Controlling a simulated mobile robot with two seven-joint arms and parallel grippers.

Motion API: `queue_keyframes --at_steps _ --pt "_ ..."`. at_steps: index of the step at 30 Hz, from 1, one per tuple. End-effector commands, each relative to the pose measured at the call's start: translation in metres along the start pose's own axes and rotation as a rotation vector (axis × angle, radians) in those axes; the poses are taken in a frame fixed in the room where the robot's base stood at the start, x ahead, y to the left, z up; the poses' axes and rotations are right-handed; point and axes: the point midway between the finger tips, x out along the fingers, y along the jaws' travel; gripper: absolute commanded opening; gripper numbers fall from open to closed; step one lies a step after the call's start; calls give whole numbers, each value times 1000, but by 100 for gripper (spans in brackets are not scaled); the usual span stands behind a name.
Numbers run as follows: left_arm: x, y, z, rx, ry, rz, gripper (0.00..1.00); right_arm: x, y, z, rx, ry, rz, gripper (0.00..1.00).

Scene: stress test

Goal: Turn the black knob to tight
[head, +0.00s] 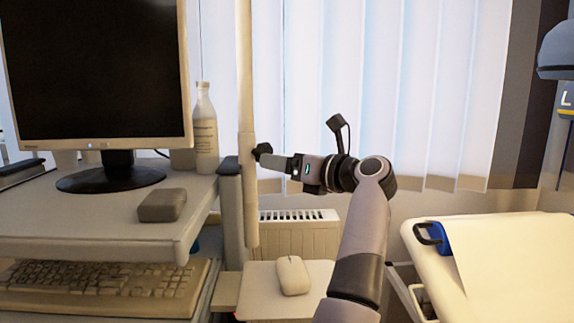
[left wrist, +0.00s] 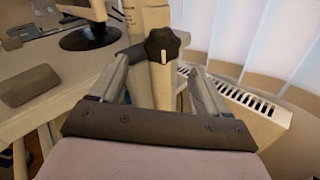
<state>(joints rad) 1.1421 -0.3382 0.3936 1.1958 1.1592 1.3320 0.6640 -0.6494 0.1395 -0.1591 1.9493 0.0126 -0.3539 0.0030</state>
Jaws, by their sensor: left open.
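The black knob (left wrist: 162,43) has a lobed rim and a pale mark pointing down in the left wrist view. It sits on an upright cream pole (left wrist: 152,85), and its dark edge shows beside the pole in the head view (head: 262,149). My left gripper (left wrist: 160,68) is open, with one finger on each side of the pole and knob in the wrist picture. The knob shows just beyond the fingertips; I cannot tell whether they touch it. In the head view my left gripper (head: 268,161) reaches the pole from the right. My right gripper is not in view.
A desk (head: 90,222) with a monitor (head: 95,70), a white bottle (head: 205,135) and a grey box (head: 162,205) stands left of the pole. A mouse (head: 292,275) lies on a small shelf below. A radiator (head: 300,235) is behind the pole.

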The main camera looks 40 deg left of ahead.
Motion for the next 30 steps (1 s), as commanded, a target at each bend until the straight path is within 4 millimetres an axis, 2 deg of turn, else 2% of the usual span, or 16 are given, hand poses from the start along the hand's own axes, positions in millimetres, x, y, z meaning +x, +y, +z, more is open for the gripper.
queue_keyframes --at_steps 15,21,25,30 --pt "-2 0 2 16 -1 5 75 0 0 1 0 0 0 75" --pt "-12 -8 12 211 0 63 75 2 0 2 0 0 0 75" --pt "-15 -10 12 334 16 109 75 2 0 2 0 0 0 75" --pt "-5 -8 12 380 26 129 75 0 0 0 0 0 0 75"
